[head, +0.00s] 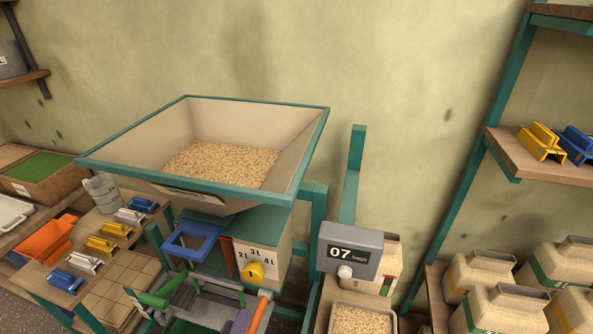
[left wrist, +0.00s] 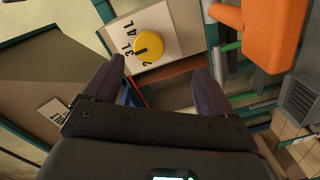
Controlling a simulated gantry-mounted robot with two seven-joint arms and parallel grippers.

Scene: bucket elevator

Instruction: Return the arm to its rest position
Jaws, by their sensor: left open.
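My left gripper (left wrist: 160,68) shows clearly in the left wrist view, with two dark fingers spread apart and nothing between them. Beyond the fingertips is the white panel marked 2L, 3L and 4L with its yellow dial (left wrist: 155,46). I cannot tell the exact gap between fingers and panel. In the head view the yellow dial (head: 256,271) sits on the panel under the hopper (head: 316,125). Small purple-grey shapes show at the bottom of the head view; I cannot tell whether they are my fingers. My right gripper is not in view.
The hopper holds pale grain. A counter box (head: 350,251) reading 07 stands right of the panel. A blue frame (head: 192,229) is left of it. An orange scoop (head: 43,239) and several coloured clips lie at left. Filled bags (head: 517,308) stand at right.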

